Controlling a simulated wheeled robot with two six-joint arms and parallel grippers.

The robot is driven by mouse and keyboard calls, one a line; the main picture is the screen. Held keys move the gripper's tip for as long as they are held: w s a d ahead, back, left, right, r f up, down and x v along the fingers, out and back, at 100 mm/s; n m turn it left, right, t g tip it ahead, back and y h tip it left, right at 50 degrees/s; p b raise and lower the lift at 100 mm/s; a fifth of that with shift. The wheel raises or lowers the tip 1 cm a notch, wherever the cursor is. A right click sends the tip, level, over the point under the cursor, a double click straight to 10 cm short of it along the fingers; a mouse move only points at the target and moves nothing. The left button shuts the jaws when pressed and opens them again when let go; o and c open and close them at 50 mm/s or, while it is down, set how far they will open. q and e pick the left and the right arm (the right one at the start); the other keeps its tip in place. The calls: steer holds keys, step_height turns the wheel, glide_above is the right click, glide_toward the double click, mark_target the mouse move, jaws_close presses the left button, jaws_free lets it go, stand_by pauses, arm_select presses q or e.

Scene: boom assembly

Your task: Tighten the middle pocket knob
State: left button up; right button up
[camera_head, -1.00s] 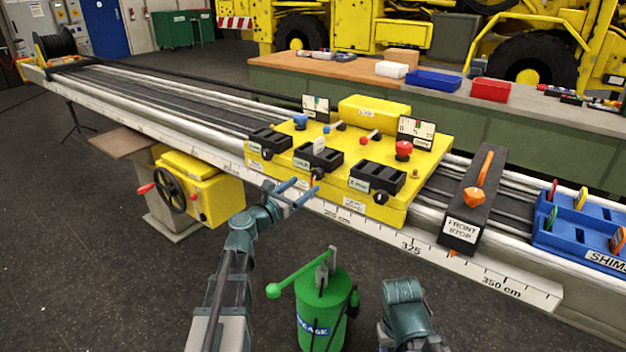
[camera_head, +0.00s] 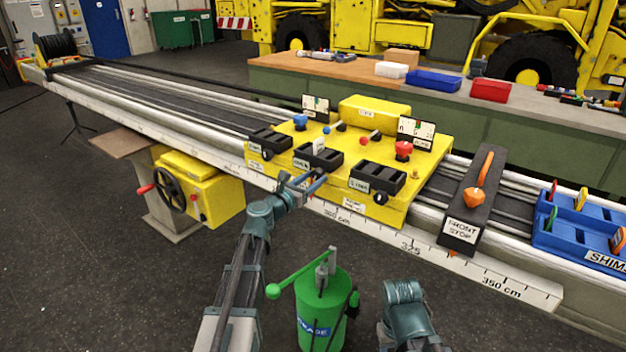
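The middle pocket (camera_head: 326,160) is a black block on the front of the yellow fixture (camera_head: 408,205), with a pale piece standing in it. Its small dark knob is on the front face, now mostly hidden behind my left gripper's fingertips. My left gripper (camera_head: 312,182) has its two blue fingers apart, right at the front of the middle pocket. I cannot tell whether the fingers touch the knob. My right arm (camera_head: 405,305) shows at the bottom, but its gripper fingers do not show.
The left pocket (camera_head: 268,140) and right pocket (camera_head: 378,177) flank the middle one. A black front stop (camera_head: 464,229) and a blue shims tray (camera_head: 570,241) sit farther right on the rail. A green canister (camera_head: 322,310) with a lever stands below, between my arms.

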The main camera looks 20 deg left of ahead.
arm_select(q)
jaws_close()
